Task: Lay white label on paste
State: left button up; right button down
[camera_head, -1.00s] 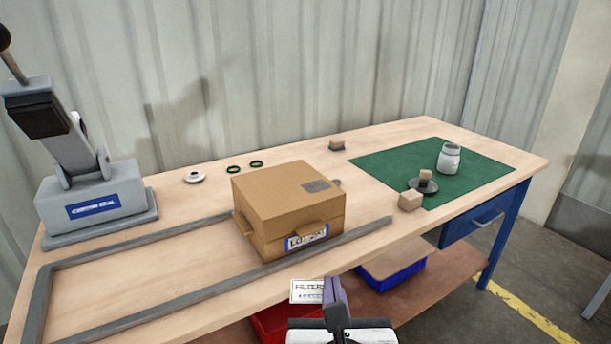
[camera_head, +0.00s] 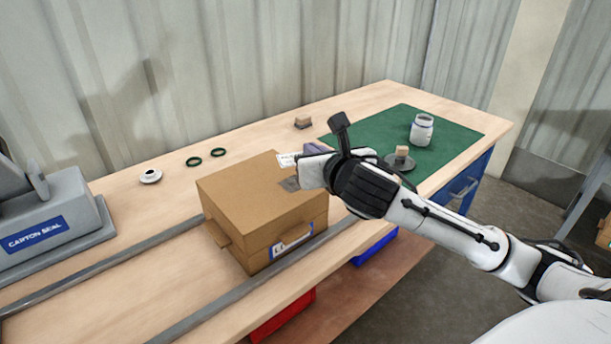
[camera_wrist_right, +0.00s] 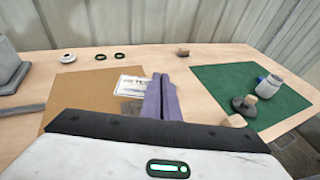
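The white label (camera_head: 287,160), printed with dark text, is pinched at its edge in my right gripper (camera_head: 307,158). In the right wrist view the label (camera_wrist_right: 133,85) sticks out left of the closed purple fingers (camera_wrist_right: 161,98). The label is over the far right part of the carton top and looks raised above it. The dark grey paste patch (camera_head: 289,184) lies on the top of the brown carton (camera_head: 243,195), just below the label in the head view and partly hidden by my gripper. My left gripper is not in view.
The carton stands by grey rails (camera_head: 215,308) on the wooden bench. A carton sealer (camera_head: 45,235) is at left. Two green rings (camera_head: 206,157) and a white-grey ring part (camera_head: 150,176) lie behind. A jar (camera_head: 421,130) and dark dish (camera_head: 397,163) are on the green mat (camera_head: 375,128).

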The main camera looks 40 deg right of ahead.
notch_tip(320, 180, down, 3)
jog(key=shift+r, duration=0.1)
notch_tip(320, 180, down, 3)
jog(key=shift+f+b, duration=0.1)
jog(key=shift+b, duration=0.4)
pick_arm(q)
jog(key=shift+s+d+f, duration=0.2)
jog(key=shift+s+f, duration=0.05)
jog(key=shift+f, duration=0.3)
pick_arm(e)
jog(key=c, duration=2)
grip_release()
jog(key=shift+c, duration=0.2)
